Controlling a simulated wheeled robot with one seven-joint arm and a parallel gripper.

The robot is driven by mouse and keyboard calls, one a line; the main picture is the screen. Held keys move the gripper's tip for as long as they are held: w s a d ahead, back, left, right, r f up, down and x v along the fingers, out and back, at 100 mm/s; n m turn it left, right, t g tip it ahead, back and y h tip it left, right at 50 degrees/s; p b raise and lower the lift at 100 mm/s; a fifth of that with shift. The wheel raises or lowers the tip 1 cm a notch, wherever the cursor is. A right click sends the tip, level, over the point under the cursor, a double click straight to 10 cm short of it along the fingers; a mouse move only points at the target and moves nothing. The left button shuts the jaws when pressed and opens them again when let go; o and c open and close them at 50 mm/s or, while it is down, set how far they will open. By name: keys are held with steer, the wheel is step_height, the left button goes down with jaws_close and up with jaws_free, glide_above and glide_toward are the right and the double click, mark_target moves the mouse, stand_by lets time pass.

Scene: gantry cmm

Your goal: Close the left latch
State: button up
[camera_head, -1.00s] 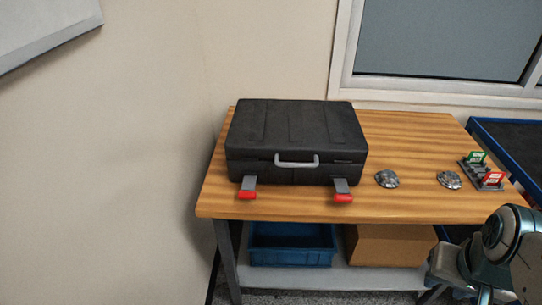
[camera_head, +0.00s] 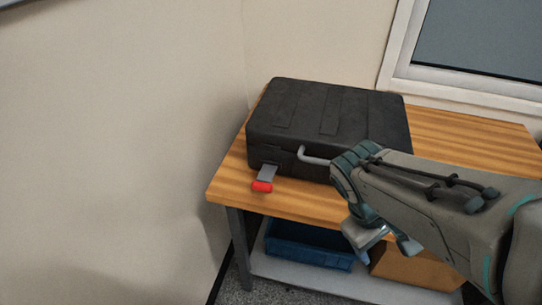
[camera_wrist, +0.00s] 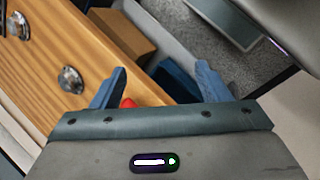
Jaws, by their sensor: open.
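The left latch (camera_head: 264,178) is a grey flap with a red tip. It hangs out from the lower front of the black case (camera_head: 325,110), swung down and away from the case wall. The right latch is hidden behind my arm in the head view. My gripper (camera_head: 385,250) is to the right of the left latch, in front of the table edge, apart from it. In the wrist view my gripper (camera_wrist: 160,88) has its two blue fingers spread, with nothing between them held. A red tip (camera_wrist: 128,102) shows beside one finger; I cannot tell which latch it is.
The case has a grey handle (camera_head: 313,156) and stands on the wooden table (camera_head: 225,185). Below are a blue bin (camera_head: 305,245) and a cardboard box (camera_head: 415,268). Metal discs (camera_wrist: 72,79) lie on the tabletop. A wall stands close on the left.

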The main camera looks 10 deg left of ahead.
step_height(320, 180, down, 4)
steer(key=w+a+n+t+h+b, duration=0.2)
steer(key=n+t+h+b, duration=0.15)
steer(key=n, duration=0.35)
steer(key=n+t+y+b, duration=0.7)
steer(key=n+t, duration=0.7)
steer(key=n, duration=0.7)
glide_toward(261, 189)
steer(key=shift+m, duration=0.3)
steer(key=w, duration=0.8)
steer(key=w+d, duration=0.1)
steer(key=w, duration=0.4)
steer(key=c, duration=1.4)
steer(key=shift+p, duration=0.3)
